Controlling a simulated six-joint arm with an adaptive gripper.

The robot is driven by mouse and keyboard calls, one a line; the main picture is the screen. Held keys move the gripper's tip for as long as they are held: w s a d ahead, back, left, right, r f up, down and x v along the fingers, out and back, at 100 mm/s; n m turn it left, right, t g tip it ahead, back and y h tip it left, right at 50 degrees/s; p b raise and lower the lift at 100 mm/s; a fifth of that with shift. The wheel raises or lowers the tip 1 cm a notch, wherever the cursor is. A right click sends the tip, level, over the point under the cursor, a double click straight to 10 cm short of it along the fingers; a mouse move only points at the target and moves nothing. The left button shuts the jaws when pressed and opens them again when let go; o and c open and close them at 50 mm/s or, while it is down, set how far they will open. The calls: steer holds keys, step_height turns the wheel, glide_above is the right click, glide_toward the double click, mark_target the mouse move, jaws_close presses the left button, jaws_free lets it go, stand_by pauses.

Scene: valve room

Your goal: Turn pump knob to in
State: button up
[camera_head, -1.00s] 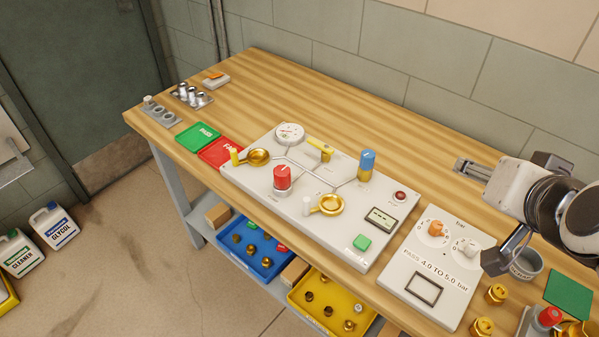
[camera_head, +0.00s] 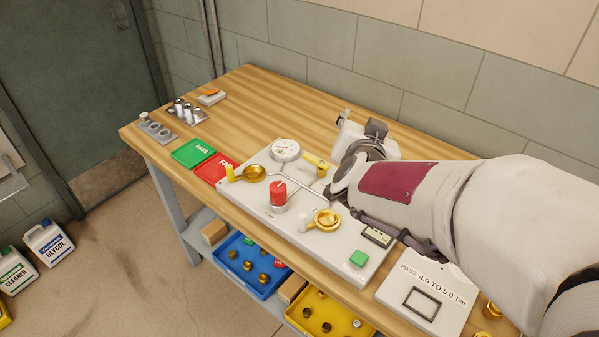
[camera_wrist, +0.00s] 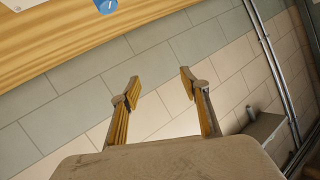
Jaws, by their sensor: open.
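My gripper (camera_wrist: 160,85) is open and empty in the wrist view, its two fingers apart in front of a tiled wall. A blue knob (camera_wrist: 104,5) with a white mark is cut off at the top of that view, apart from the fingers. In the head view my arm reaches over the right part of the white valve panel (camera_head: 250,200) and hides the blue knob. A red knob (camera_head: 278,194) stands upright on the panel. I cannot read which knob is labelled pump.
Brass valves with yellow (camera_head: 252,173) and white (camera_head: 325,220) handles, a round gauge (camera_head: 286,150) and a green button (camera_head: 358,258) sit on the panel. Green (camera_head: 194,152) and red (camera_head: 214,168) trays lie left of it.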

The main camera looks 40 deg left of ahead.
steer(key=s+a+f+t, duration=0.1)
steer(key=s+a+f, duration=0.2)
steer(key=a+f, duration=0.3)
steer(key=t+h, duration=0.4)
glide_toward(273, 196)
steer(key=w, duration=0.3)
steer(key=w+a, duration=0.1)
steer(key=w, duration=0.1)
steer(key=shift+r, duration=0.2)
steer(key=shift+s+d+f, duration=0.1)
steer(key=shift+s+f, duration=0.1)
steer(key=shift+s, duration=0.15)
steer(key=shift+w, duration=0.15)
steer(key=shift+w+a, duration=0.2)
steer(key=shift+w, duration=1.05)
steer(key=shift+w+a, duration=0.2)
steer(key=shift+w, duration=1.05)
steer(key=shift+w+a, duration=0.2)
steer(key=shift+w, duration=1.05)
steer(key=c, duration=1.1)
